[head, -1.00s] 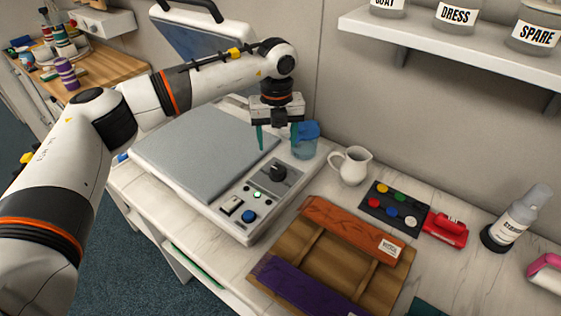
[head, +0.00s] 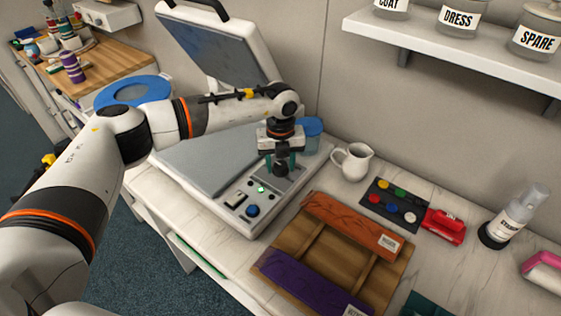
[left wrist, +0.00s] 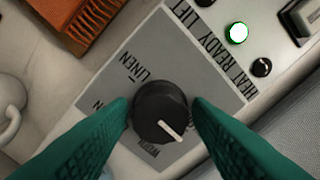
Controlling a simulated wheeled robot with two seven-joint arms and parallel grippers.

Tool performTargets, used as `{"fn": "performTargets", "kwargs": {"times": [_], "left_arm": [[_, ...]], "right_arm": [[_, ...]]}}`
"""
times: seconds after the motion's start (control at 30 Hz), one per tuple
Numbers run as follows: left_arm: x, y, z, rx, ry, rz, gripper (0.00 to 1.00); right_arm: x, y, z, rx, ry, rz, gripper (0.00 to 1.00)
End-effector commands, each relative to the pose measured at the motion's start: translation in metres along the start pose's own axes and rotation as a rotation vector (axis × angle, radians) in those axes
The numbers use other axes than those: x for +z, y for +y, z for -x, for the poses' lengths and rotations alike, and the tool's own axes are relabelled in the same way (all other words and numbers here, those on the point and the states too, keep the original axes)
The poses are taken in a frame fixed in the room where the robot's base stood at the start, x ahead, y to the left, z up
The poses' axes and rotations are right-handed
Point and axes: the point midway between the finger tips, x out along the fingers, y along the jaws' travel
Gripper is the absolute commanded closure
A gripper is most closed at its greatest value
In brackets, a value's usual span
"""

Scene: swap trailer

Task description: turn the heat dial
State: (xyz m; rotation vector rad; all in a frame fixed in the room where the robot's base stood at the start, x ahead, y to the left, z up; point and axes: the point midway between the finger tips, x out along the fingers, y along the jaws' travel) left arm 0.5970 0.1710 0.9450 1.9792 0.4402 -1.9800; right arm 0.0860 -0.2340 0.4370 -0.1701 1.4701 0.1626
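The heat dial (left wrist: 160,112) is a round black knob with a white pointer line on a grey plate. In the left wrist view its pointer aims down and right, and the word LINEN shows on the plate. My left gripper (left wrist: 160,104) has one green finger on each side of the knob, with a thin gap seeming to show at each side. In the head view my left gripper (head: 281,164) points down over the control panel (head: 238,205) of the heat press and partly hides the dial. My right gripper is out of view.
The panel has a lit green lamp (head: 261,189), a blue button (head: 252,210) and a switch (head: 235,200). The press lid (head: 215,45) stands raised behind. A blue cup (head: 311,130) and a white jug (head: 352,161) stand close beyond the gripper. A wooden rack (head: 335,250) lies in front.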

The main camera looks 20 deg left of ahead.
Motion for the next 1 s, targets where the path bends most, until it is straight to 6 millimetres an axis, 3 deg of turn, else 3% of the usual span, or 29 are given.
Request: {"fn": "performTargets", "kwargs": {"times": [0.03,0.17,0.57,1.0], "left_arm": [[0.0,0.0,0.0,0.0,0.0,0.0,0.63],[0.0,0.0,0.0,0.0,0.0,0.0,0.84],[0.0,0.0,-0.001,0.0,0.0,-0.078,0.84],[0.0,0.001,-0.002,0.002,0.001,-0.442,0.84]], "right_arm": [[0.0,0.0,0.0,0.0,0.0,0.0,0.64],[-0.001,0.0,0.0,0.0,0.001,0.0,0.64],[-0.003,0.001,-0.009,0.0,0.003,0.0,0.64],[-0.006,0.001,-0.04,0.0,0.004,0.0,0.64]]}}
